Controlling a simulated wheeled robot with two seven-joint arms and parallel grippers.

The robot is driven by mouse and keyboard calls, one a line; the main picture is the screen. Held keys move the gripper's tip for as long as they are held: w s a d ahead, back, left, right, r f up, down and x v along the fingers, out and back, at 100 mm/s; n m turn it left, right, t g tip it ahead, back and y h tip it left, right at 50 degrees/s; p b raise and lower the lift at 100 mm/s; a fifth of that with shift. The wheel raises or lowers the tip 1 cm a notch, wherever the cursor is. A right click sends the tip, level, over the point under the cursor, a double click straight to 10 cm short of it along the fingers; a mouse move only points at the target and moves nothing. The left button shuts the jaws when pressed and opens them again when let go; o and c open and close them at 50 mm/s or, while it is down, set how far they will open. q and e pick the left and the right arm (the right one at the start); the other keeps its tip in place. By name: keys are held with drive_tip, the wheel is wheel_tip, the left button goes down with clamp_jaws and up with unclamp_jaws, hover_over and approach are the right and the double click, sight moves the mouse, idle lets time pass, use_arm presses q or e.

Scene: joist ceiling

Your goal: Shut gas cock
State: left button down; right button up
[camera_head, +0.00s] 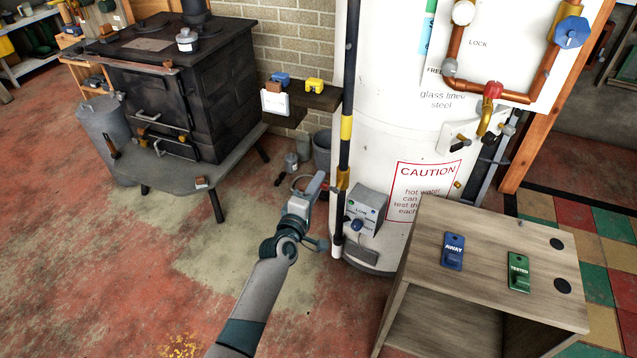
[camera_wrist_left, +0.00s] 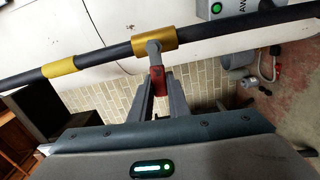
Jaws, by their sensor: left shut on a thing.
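The gas cock (camera_head: 343,178) is a brass body on a black vertical pipe in front of the white water heater. In the left wrist view the brass body (camera_wrist_left: 155,41) shows with a short grey lever that has a red end (camera_wrist_left: 158,80). There the lever points across the pipe, toward my gripper. My left gripper (camera_head: 323,189) is beside the gas cock, and in the wrist view its fingers (camera_wrist_left: 158,92) are shut on the red lever end. In the head view my gripper hides the lever. My right gripper is not in view.
The pipe (camera_head: 348,75) has a yellow band above the cock. A grey control box (camera_head: 366,212) sits right of the pipe, low on the heater (camera_head: 385,120). A wooden cabinet (camera_head: 440,215) with two tags stands at right.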

use_arm(q)
drive_tip(key=shift+f+n, duration=0.3)
drive_tip(key=shift+n, duration=0.2)
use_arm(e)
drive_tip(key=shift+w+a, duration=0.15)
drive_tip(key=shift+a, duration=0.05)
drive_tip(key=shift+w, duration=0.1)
use_arm(q)
drive_tip(key=c, duration=1.7)
unclamp_jaws()
